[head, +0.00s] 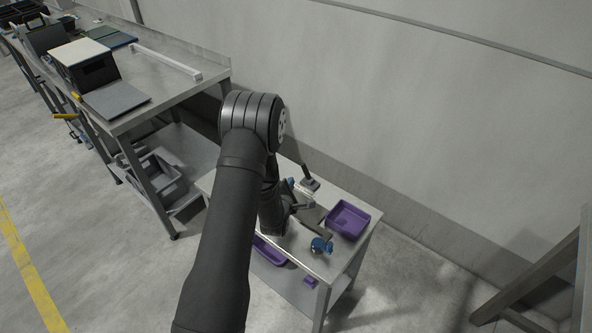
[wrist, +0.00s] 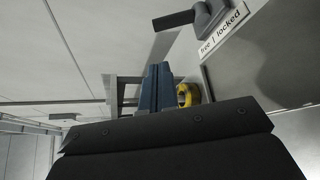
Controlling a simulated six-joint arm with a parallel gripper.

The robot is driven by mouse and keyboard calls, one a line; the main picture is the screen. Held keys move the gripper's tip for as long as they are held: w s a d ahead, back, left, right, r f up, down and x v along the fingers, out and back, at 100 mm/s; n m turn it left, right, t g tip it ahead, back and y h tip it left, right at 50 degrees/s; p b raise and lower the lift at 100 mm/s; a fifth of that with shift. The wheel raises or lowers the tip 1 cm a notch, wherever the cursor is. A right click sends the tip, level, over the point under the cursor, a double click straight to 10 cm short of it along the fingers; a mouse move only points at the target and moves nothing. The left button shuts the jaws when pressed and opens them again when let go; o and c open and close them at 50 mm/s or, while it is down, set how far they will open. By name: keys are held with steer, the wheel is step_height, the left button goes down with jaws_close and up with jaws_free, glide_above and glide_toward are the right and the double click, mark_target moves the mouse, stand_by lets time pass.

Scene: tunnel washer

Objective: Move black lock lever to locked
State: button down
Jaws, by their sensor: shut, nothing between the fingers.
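The black lock lever (wrist: 205,16) is at the top right of the wrist view. Its handle points left, away from the hub. A white label (wrist: 222,32) beneath it reads "free | locked", and the handle extends on the "free" side of the text. A dark lever-like part also shows in the head view (head: 310,178), above a small white patch. My gripper (wrist: 157,70) is shut, with its blue fingers together, left of and below the lever and apart from it in the wrist picture. My arm hides much of the worktop around the gripper in the head view.
A purple tray (head: 335,219) stands on the small table's right side; another purple tray (head: 268,251) is partly behind my arm. A blue round part (head: 321,245) is near the table's front. A yellow ring (wrist: 187,100) shows beside my fingers. A wall runs behind the table.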

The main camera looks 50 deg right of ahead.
mark_target(306, 171)
steer(key=shift+d, duration=0.1)
steer(key=x, duration=1)
steer(key=shift+s+r+m+t+h, duration=0.3)
steer(key=shift+s+m, duration=0.1)
steer(key=shift+m, duration=0.2)
stand_by(0.4)
steer(key=shift+s+r+m+t, duration=0.2)
steer(key=shift+s+m+t, duration=0.3)
steer(key=shift+s+m, duration=0.15)
steer(key=shift+s+r+m+t+h, duration=0.15)
steer(key=shift+s+m+h, duration=0.25)
steer(key=shift+m, duration=0.2)
steer(key=shift+s+r+m+t+h, duration=0.1)
steer(key=shift+s+m+t+h, duration=0.05)
steer(key=shift+s+m+h, duration=0.35)
steer(key=shift+s+r, duration=0.1)
steer(key=shift+s, duration=0.35)
steer(key=shift+s+f, duration=0.15)
steer(key=shift+s, duration=0.5)
steer(key=shift+s+f, duration=0.15)
steer(key=shift+s, duration=0.6)
steer(key=shift+s+f, duration=0.1)
